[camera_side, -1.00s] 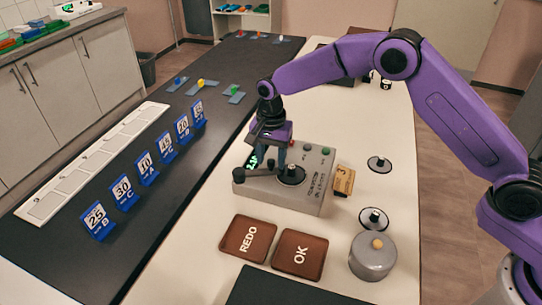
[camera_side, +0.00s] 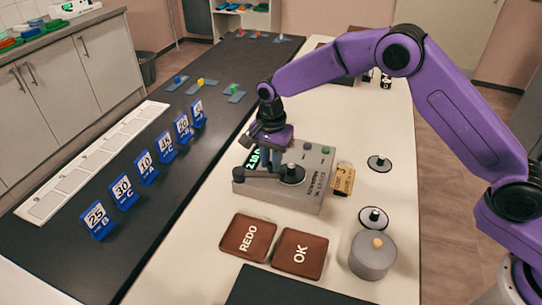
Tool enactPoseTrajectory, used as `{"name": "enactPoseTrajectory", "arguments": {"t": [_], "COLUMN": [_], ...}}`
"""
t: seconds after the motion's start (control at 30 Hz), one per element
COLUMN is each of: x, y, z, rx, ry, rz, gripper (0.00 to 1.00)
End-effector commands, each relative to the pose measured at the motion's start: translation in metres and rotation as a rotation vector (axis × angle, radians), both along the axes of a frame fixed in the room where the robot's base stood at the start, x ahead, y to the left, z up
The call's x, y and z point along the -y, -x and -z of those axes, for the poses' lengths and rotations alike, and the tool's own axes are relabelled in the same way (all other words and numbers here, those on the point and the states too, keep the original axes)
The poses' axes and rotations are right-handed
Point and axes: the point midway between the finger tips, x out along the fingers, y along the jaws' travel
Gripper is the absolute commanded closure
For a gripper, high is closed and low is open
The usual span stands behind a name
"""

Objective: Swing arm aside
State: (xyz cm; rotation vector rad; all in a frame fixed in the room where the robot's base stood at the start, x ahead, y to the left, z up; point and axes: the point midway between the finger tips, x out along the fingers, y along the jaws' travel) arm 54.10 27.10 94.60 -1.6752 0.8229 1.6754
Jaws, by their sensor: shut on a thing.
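The grey measuring device (camera_side: 312,190) stands on the white table with a lit green display (camera_side: 254,158) on its top. Its dark swing arm (camera_side: 252,175) lies across the top, running left from a round black pivot (camera_side: 291,173). My gripper (camera_side: 271,168) is over the device and shut on the swing arm, left of the pivot. The fingertips are small and partly dark against the arm, so the exact contact is hard to see.
A tan tag marked 3 (camera_side: 342,180) is right beside the device. Brown REDO (camera_side: 248,237) and OK (camera_side: 299,253) trays and a grey knobbed cylinder (camera_side: 372,255) are in front. Black-and-white discs (camera_side: 379,163) lie at right. Blue number cards (camera_side: 122,191) stand on the black strip.

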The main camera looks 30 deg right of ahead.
Motion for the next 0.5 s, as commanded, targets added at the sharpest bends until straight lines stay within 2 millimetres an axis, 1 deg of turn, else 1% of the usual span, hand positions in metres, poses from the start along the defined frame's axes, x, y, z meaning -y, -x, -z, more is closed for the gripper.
{"name": "enactPoseTrajectory", "arguments": {"t": [0.2,0.5], "x": [-0.010,-0.025], "y": [0.014,0.029], "z": [-0.001,-0.001], "rx": [0.000,0.001], "ry": [0.000,0.000], "rz": [0.181,0.432], "gripper": [1.00,1.00]}}
